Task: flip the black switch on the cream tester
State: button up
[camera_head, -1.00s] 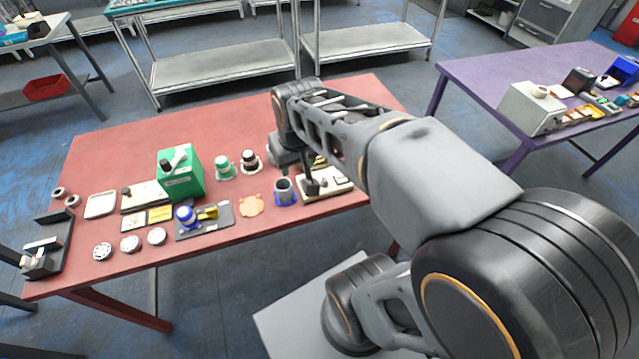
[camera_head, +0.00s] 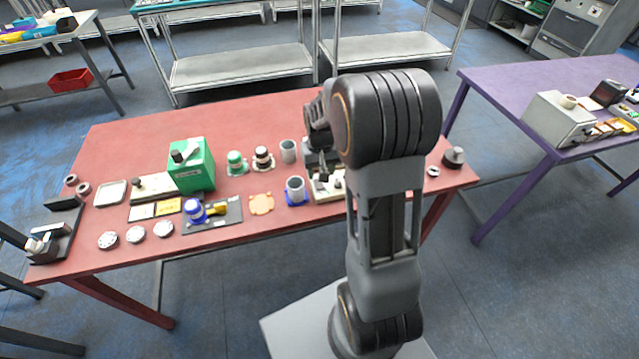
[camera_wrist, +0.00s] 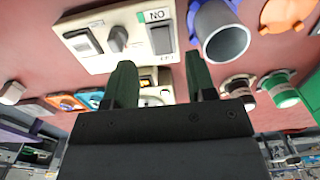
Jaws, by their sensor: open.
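The cream tester (camera_head: 320,196) lies at the right front of the red table, partly hidden by my arm in the head view. In the wrist view, the cream tester (camera_wrist: 102,60) fills the upper left, with a dark switch (camera_wrist: 161,38) beside upside-down ON and OFF labels. A grey knob (camera_wrist: 117,39) and a second dark rocker (camera_wrist: 83,42) sit left of that switch. My gripper (camera_wrist: 160,72) is open and empty in the wrist view. Its fingertips appear just below the labelled switch; I see no contact. The fingers are hard to make out in the head view.
A blue-based grey cup (camera_head: 295,189) stands close left of the tester; it also shows in the wrist view (camera_wrist: 222,38). A green box (camera_head: 191,165) and several small parts fill the table's left half. A dark-topped part (camera_head: 453,157) stands at the right end.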

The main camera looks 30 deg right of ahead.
aim_at(320, 187)
jog(key=shift+f, duration=3.1)
jog(key=c, duration=0.9)
jog(key=shift+w+r+g+p, duration=0.1)
jog(key=shift+r+g+p, duration=0.25)
jog(key=shift+g+p, duration=0.4)
jog(key=shift+w+f+g+y+p, duration=0.1)
jog(key=shift+w+g+y+p, duration=0.2)
jog(key=shift+g+p, duration=0.55)
jog(key=o, duration=0.9)
